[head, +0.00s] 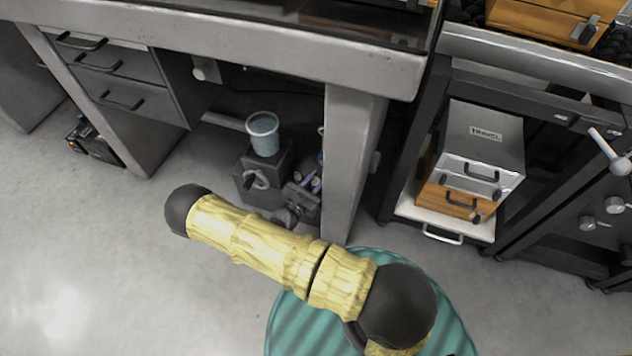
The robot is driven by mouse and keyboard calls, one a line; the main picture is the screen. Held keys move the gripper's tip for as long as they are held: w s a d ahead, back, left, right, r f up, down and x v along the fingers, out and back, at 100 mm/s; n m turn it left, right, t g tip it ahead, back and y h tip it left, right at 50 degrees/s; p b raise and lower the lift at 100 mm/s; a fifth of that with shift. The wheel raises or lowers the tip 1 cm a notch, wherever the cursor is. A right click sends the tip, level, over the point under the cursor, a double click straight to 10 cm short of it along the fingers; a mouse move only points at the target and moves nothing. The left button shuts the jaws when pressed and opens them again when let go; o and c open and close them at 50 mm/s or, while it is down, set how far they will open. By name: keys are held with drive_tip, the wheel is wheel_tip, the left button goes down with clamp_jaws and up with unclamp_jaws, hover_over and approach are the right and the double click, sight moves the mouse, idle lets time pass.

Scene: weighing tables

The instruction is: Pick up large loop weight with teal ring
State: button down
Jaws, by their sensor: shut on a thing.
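Under the grey table, a dark block with a grey loop-like part (258,180) stands on the floor. A light teal, cup-shaped thing (264,136) sits on or just behind it. A smaller dark block (301,203) with lavender and grey bits stands to its right, partly behind my arm. I cannot tell whether any of these is the large loop weight with the teal ring. My yellow arm with black joints crosses the lower middle of the head view. I cannot make out my gripper's fingers or anything held in them.
A table leg (349,160) stands just right of the blocks, with the heavy tabletop (230,45) above. A drawer cabinet (118,85) is at left. A grey case marked TRAVEL (484,135) sits on a wooden case (455,203) at right. The floor (90,250) at lower left is clear.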

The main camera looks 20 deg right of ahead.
drive_tip(key=shift+r+p, duration=0.35)
drive_tip(key=shift+r, duration=0.15)
wheel_tip(320, 180, up, 3)
drive_tip(key=shift+f+p, duration=0.1)
drive_tip(key=shift+p, duration=1.15)
drive_tip(key=p+v, duration=0.6)
drive_tip(key=v, duration=1.2)
drive_tip(key=shift+w+f, duration=0.1)
